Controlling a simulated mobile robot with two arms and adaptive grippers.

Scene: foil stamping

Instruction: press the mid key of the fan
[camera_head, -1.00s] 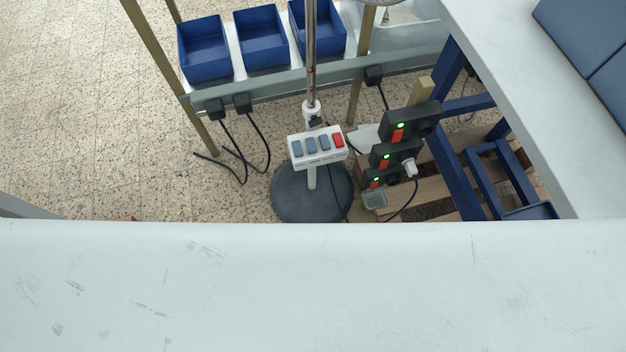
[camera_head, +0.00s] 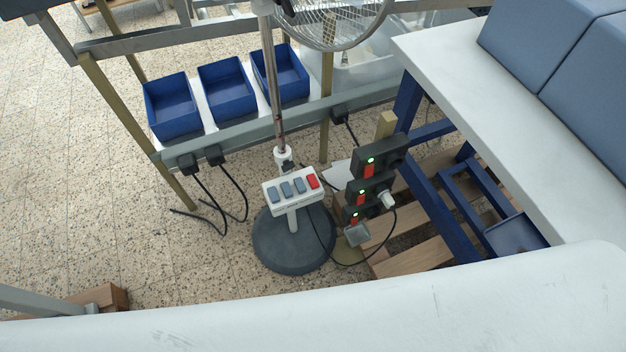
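The fan's white key box (camera_head: 292,190) sits on the fan's stand in the middle of the head view. It has a row of blue-grey keys (camera_head: 286,189) and one red key (camera_head: 312,181) at the right end. Below it is the round dark base (camera_head: 293,240). A metal pole (camera_head: 272,90) rises behind the box to the wire fan cage (camera_head: 335,20), cut off by the top edge. Neither of my grippers shows in the view.
Several blue bins (camera_head: 173,105) stand on a shelf behind the fan. Black power sockets (camera_head: 378,156) with green lights and cables are just right of the key box. A white table (camera_head: 440,60) is at right. A pale surface (camera_head: 300,325) fills the bottom edge. Floor at left is open.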

